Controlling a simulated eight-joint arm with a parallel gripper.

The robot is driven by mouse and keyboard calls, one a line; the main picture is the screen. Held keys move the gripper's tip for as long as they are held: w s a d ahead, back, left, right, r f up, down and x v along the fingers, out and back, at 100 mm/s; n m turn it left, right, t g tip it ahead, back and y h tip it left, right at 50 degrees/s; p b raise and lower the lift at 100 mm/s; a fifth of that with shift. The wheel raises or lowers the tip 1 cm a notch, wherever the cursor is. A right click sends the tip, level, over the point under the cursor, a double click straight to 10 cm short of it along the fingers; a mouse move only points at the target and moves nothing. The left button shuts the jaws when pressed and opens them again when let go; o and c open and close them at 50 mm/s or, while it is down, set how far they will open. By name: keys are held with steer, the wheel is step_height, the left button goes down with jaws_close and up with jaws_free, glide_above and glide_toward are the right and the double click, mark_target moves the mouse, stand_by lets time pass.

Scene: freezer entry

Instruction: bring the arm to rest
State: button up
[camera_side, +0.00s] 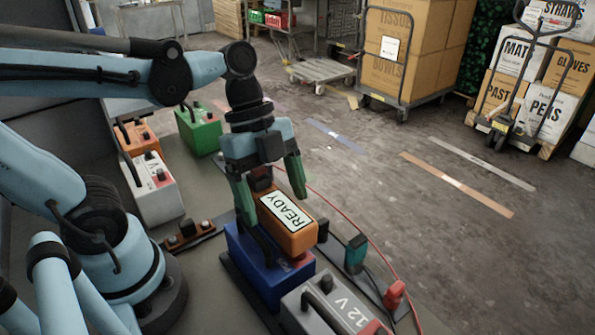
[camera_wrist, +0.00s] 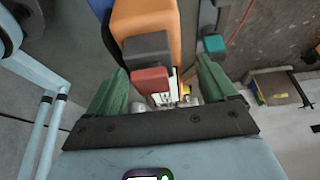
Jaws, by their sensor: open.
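My gripper (camera_side: 270,185) is open, pointing down in the side view, with its green fingers apart above an orange box labelled READY (camera_side: 288,222). The orange box stands in front of or on a blue battery-like box (camera_side: 255,262); I cannot tell exactly how they meet. In the wrist view my gripper's fingers (camera_wrist: 160,95) spread on either side of the orange box's (camera_wrist: 148,18) dark and red end parts. Whether a finger touches the box is unclear.
A grey 12 V battery (camera_side: 325,305), a white battery (camera_side: 155,190), an orange one (camera_side: 140,138) and a green one (camera_side: 198,130) stand around. A red cable (camera_side: 350,215) and teal clamp (camera_side: 356,254) lie right. Loaded carts (camera_side: 405,95) are at the back. The floor at right is mostly clear.

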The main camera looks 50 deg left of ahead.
steer(key=shift+a, duration=0.1)
stand_by(0.3)
steer(key=v, duration=1.1)
steer(key=shift+r, duration=0.35)
steer(key=x, duration=1.1)
steer(key=shift+f, duration=0.3)
steer(key=shift+r, duration=3.15)
